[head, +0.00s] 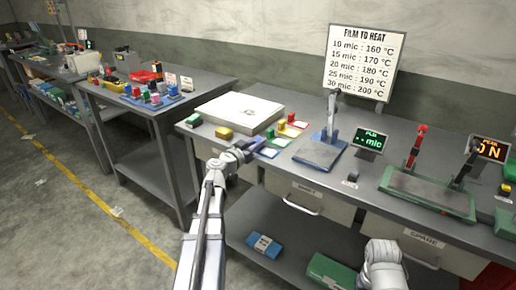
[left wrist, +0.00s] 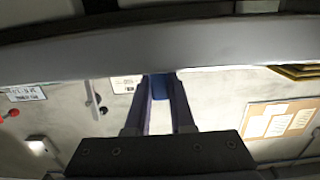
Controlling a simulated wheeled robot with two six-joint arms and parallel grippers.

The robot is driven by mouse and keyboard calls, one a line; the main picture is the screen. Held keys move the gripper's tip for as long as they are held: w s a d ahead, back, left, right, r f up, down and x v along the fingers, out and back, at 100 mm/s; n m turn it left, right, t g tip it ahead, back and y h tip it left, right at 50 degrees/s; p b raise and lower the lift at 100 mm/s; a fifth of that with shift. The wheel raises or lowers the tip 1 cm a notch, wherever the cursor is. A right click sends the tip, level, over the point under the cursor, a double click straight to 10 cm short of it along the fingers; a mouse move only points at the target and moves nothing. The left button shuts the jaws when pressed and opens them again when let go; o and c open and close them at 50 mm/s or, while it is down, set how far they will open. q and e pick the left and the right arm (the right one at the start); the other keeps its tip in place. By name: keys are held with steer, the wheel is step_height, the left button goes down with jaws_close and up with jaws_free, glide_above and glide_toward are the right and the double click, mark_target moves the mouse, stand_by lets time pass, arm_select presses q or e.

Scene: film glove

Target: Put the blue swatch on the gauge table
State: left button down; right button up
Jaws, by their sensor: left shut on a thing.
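My left gripper (head: 258,145) reaches over the near edge of the workbench, by a row of coloured blocks and cards. In the left wrist view its fingers (left wrist: 160,100) are shut on a small blue piece, the blue swatch (left wrist: 159,88). In the head view the fingers largely hide that piece. The gauge table (head: 318,153) looks to be the blue plate with an upright lever, to the right of my left gripper. A display (head: 370,140) beside it reads "-- mic". My right gripper's fingers do not show.
Green, yellow and red blocks stand by matching cards, behind the blue card. A large pale slab (head: 239,113) lies behind left. A green sealer (head: 428,193) with red and black levers stands right. A wall sign (head: 364,62) lists film heats. Drawers and a shelf are below.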

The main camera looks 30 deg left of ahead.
arm_select(q)
steer(key=shift+f, duration=0.15)
steer(key=c, duration=0.8)
jaws_free()
steer(key=shift+s, duration=0.1)
